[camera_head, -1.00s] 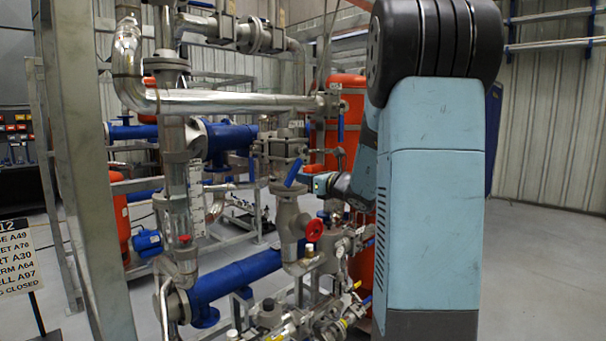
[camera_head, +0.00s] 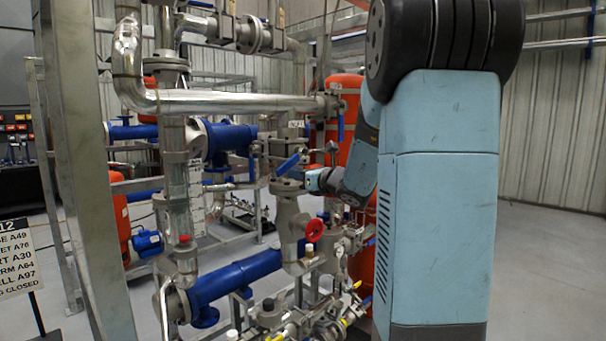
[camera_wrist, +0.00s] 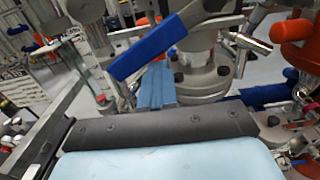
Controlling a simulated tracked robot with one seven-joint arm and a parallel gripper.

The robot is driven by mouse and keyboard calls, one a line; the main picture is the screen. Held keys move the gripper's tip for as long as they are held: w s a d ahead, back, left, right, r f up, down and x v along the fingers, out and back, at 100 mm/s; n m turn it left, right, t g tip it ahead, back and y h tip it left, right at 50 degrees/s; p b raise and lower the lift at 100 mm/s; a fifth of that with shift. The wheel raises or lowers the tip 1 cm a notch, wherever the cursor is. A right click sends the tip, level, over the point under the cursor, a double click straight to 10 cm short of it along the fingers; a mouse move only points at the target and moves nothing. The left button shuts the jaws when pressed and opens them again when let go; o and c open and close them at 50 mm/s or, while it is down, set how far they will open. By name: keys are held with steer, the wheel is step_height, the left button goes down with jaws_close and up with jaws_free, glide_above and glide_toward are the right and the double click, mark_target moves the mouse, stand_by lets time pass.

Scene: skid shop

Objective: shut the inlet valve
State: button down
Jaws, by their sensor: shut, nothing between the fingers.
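A valve with a blue lever handle (camera_head: 288,165) stands on the vertical pipe in the middle of the skid. The lever slants, its lower end to the left. In the wrist view the blue grip (camera_wrist: 148,48) runs diagonally across the top, with its grey arm going up to the right. My gripper (camera_head: 308,181) is just right of and below the lever. In the wrist view its shut, empty blue fingers (camera_wrist: 157,84) are right beside the grip's lower edge; I cannot tell whether they touch.
A red handwheel (camera_head: 316,230) is below the lever. A second blue lever (camera_head: 340,127) hangs to the upper right. A shiny pipe (camera_head: 235,103) crosses above. A red tank (camera_head: 350,100) stands behind. A partly cropped sign (camera_head: 16,258) is at left. Floor at right is clear.

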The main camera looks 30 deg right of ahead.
steer(key=shift+r, duration=0.1)
steer(key=shift+s+a+r, duration=0.25)
steer(key=shift+a+r, duration=0.55)
steer(key=shift+r, duration=0.25)
steer(key=shift+r, duration=0.3)
steer(key=shift+s+d+f, duration=0.2)
steer(key=shift+s+f, duration=0.55)
steer(key=shift+s, duration=0.25)
glide_toward(288, 164)
steer(key=shift+s+d+f, duration=0.25)
steer(key=shift+s+f, duration=0.45)
steer(key=shift+s, duration=0.3)
